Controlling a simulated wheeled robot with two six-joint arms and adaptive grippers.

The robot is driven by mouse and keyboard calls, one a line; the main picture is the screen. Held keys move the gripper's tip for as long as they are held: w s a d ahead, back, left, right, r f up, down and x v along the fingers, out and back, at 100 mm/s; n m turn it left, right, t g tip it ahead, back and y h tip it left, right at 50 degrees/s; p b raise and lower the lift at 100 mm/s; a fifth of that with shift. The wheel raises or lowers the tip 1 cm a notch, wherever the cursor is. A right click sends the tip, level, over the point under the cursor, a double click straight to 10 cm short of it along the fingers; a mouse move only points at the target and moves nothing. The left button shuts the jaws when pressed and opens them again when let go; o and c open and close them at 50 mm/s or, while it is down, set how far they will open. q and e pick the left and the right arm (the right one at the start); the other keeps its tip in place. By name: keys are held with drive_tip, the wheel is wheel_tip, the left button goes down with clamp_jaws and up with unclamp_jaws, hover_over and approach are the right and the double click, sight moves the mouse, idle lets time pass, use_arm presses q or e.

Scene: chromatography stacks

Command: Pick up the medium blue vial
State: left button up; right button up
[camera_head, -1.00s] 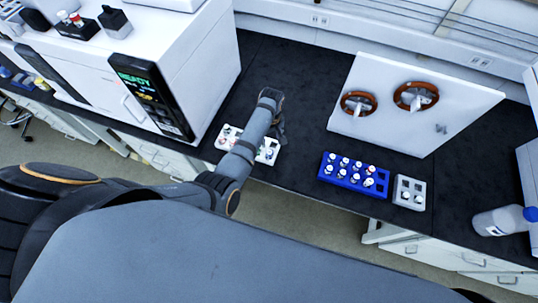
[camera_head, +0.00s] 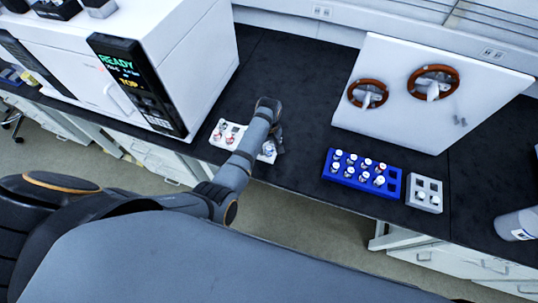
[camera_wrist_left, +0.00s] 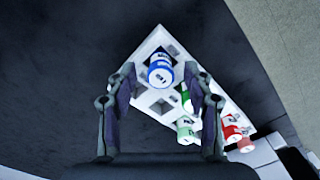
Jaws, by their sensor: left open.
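My left gripper (camera_wrist_left: 160,78) is open, with one finger on each side of the vial in that picture. I cannot tell whether the fingers touch it or are still above it. In the head view my left gripper (camera_head: 272,138) is over the right part of the white rack (camera_head: 214,139), and my arm hides much of the rack. My right gripper is not in view.
Green vials (camera_wrist_left: 186,127) and red vials (camera_wrist_left: 232,130) share the rack. To the right stand a blue rack (camera_head: 338,178) of white-capped vials and a small grey rack (camera_head: 424,204). A white instrument (camera_head: 195,65) is close on the left. Dark bench top (camera_head: 290,80) lies clear behind the rack.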

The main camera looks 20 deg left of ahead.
use_arm(q)
drive_tip(key=shift+r, duration=0.15)
clamp_jaws()
drive_tip(key=shift+r, duration=0.1)
